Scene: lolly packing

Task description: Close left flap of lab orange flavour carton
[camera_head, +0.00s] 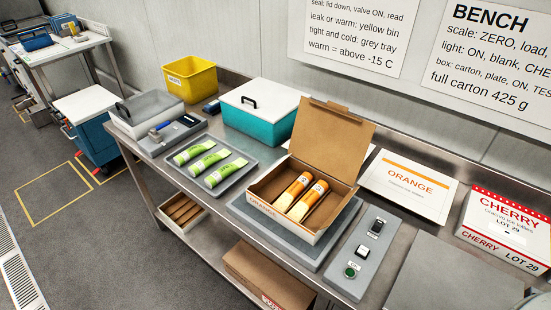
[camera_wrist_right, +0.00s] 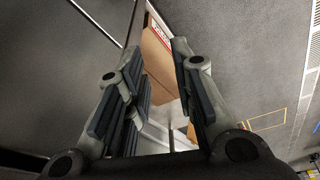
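The orange flavour carton (camera_head: 340,216) sits open on a grey plate (camera_head: 268,237) on the bench, with "ORANGE" on its front wall. Its tall brown lid (camera_head: 335,142) stands up at the back. Two orange lollies (camera_head: 304,197) lie inside. I cannot make out the left flap clearly as a separate piece. My right gripper (camera_wrist_right: 156,60) shows in the right wrist view, with its fingers apart and nothing between them, away from the carton. My left gripper is in neither view.
Left of the carton are a tray (camera_head: 240,180) of green lollies, a teal box (camera_head: 255,118) and a yellow bin (camera_head: 189,78). A brown box (camera_head: 262,278) is below the bench.

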